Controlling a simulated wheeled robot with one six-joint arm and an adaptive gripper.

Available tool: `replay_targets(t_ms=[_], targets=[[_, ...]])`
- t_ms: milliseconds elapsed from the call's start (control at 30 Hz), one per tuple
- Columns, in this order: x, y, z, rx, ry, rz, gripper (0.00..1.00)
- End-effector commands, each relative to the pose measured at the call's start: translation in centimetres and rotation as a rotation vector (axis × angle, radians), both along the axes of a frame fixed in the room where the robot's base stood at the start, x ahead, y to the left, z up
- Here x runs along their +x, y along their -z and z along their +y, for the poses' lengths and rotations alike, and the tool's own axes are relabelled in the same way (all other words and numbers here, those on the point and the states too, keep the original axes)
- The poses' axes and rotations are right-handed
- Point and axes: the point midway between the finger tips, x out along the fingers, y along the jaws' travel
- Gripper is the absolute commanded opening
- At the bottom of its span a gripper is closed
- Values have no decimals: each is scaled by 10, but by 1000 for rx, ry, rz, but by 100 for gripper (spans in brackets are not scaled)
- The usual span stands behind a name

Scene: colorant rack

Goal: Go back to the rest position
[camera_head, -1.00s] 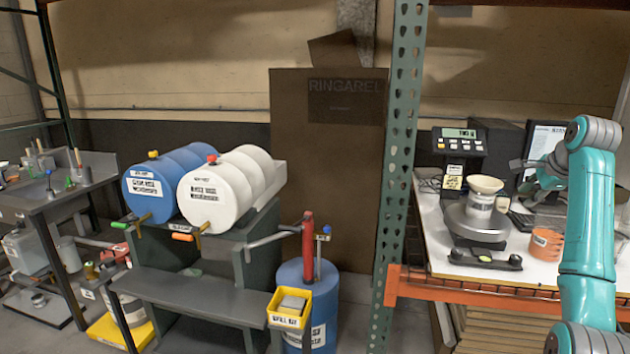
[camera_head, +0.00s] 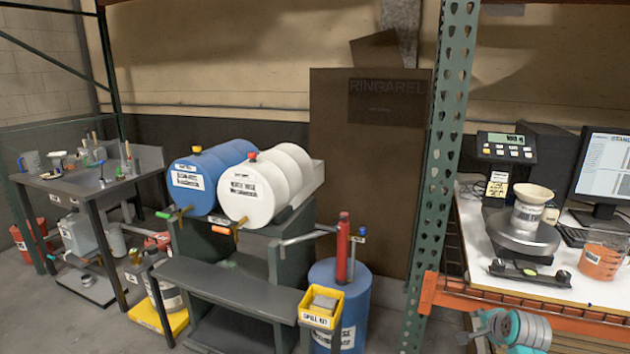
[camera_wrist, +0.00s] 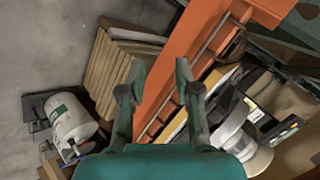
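My gripper (camera_wrist: 160,78) shows in the wrist view with its two teal fingers spread apart and nothing between them. Beyond the fingers lies the orange rack beam (camera_wrist: 195,65), which also crosses the lower right of the head view (camera_head: 560,312). The fingers themselves cannot be made out in the head view. Only a teal and grey part of my arm shows there, low at the bottom right, in front of the beam.
On the bench stand a scale (camera_head: 522,232) bearing a metal can with a pale funnel (camera_head: 533,194), a beaker of orange liquid (camera_head: 600,258) and a monitor (camera_head: 602,178). A green rack post (camera_head: 440,190) rises to their left. Blue (camera_head: 205,180) and white (camera_head: 250,195) drums lie left of it.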

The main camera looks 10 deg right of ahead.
Motion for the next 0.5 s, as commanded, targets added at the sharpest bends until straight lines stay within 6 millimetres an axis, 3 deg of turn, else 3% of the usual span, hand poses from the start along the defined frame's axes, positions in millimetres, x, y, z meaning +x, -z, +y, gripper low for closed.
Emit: replay_targets(t_ms=[33, 200, 500], targets=[[-8, 21, 17, -17, -23, 2, 33], [-37, 71, 66, -101, -99, -9, 33], [-107, 135, 150, -254, -233, -31, 33]])
